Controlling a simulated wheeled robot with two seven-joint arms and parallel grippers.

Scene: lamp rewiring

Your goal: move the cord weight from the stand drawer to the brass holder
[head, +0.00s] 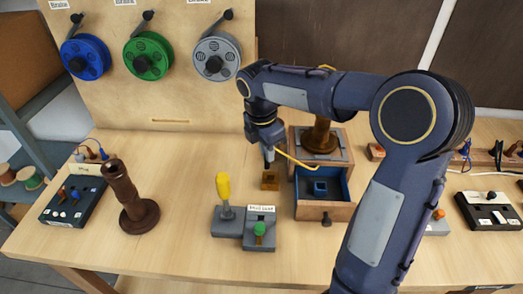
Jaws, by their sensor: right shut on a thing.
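The stand drawer (322,211) is pulled open below the lamp stand (336,140). It has a blue lining and a small blue square fitting inside; I see no loose weight in it. My right gripper (269,163) points down just above the brass holder, shut on a small dark thing that looks like the cord weight, mostly hidden by the fingers. A yellow cord (297,162) runs from the gripper towards the stand. My left gripper is not in view.
In front stand grey blocks with a yellow-handled lever (224,190) and a green knob (259,231). A dark brown post (130,197) stands at left by a black box (75,201). Blue, green and grey spools hang behind. My right arm covers the table right of the drawer.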

